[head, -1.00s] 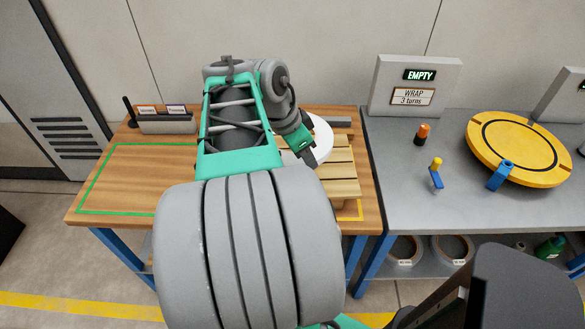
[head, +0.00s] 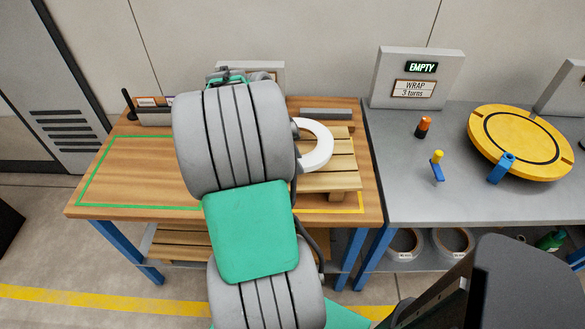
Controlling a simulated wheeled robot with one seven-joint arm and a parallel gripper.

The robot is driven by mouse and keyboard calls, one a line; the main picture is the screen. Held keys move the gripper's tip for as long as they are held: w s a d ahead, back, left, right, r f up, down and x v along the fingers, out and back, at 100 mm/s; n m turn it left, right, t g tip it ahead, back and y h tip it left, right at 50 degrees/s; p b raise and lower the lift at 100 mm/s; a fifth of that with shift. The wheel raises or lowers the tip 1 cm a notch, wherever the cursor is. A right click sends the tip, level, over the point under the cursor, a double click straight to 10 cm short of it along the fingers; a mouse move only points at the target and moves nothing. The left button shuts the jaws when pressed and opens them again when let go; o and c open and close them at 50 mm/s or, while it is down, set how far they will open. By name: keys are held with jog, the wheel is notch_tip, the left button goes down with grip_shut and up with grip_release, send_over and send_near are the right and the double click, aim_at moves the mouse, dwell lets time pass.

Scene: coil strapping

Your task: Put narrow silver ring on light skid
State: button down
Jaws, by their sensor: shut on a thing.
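The narrow silver ring (head: 322,150), pale and nearly white, shows to the right of my arm, over the light skid. Its left part is hidden behind my arm. The light skid (head: 343,165) is a slatted pale wooden pallet on the right part of the wooden table; my arm covers its left side. My gripper (head: 297,127) is mostly hidden behind my arm; only a small dark part shows at the ring's left edge. It is shut on the ring. Whether the ring touches the slats cannot be told.
The wooden table (head: 140,170) has a clear green-outlined area on the left. A grey bar (head: 326,113) lies behind the skid. To the right, a grey bench (head: 400,190) carries a yellow turntable (head: 520,140), an orange-topped item (head: 423,127) and an EMPTY display (head: 418,78).

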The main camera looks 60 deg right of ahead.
jog(key=shift+w+d+f, duration=0.1)
jog(key=shift+w+f, duration=0.35)
jog(key=shift+f, duration=0.75)
jog(key=shift+w+f, duration=0.1)
jog(key=shift+f, duration=0.8)
jog(key=shift+f, duration=0.2)
jog(key=c, duration=1.1)
grip_release()
jog(key=shift+r, duration=0.1)
